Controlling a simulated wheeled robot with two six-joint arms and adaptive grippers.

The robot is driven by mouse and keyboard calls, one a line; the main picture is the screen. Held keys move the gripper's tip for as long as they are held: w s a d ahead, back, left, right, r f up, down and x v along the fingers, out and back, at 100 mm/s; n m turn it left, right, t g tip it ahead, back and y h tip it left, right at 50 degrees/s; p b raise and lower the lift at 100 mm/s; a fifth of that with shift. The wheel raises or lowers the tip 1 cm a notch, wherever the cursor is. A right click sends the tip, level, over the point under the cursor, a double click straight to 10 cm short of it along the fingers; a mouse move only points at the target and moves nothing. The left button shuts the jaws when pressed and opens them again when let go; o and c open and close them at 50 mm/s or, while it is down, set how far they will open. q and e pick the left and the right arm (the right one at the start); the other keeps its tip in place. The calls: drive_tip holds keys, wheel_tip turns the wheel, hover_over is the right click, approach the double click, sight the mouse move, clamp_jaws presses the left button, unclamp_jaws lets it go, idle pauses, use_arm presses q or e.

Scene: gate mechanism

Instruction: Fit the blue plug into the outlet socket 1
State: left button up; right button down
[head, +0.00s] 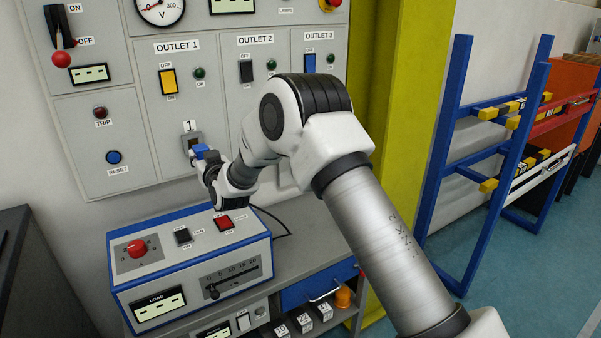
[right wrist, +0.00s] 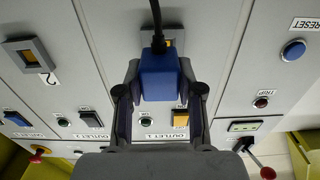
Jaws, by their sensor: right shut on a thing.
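The blue plug (head: 201,151) is in the jaws of my right gripper (head: 207,164), right in front of the panel. In the right wrist view, the blue plug (right wrist: 160,79) sits between both fingers of the right gripper (right wrist: 160,72), with a black cable running from it. Outlet socket 1 (head: 192,140) is a grey-framed square under the label "1". In the right wrist view the plug covers most of socket 1 (right wrist: 178,36). I cannot tell whether the plug touches or enters the socket. My left gripper is not in view.
A blue and white load box (head: 190,262) stands on the bench below the socket. The yellow switch (head: 168,81) of outlet 1 is above it. Socket 2 (right wrist: 28,57) shows in the right wrist view. A yellow column (head: 395,110) and blue rack (head: 437,140) stand at right.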

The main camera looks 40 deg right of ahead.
drive_tip(key=shift+s+a+r, duration=0.25)
drive_tip(key=shift+a+r, duration=0.1)
drive_tip(key=shift+a, duration=0.05)
drive_tip(key=shift+w+d+f, duration=0.25)
drive_tip(key=shift+w+d, duration=0.05)
drive_tip(key=shift+w, duration=0.2)
drive_tip(key=shift+x, duration=0.95)
drive_tip(key=shift+s+a+r, duration=0.15)
drive_tip(key=shift+s, duration=0.05)
drive_tip(key=shift+x, duration=0.9)
idle(0.4)
drive_tip(key=shift+r, duration=0.1)
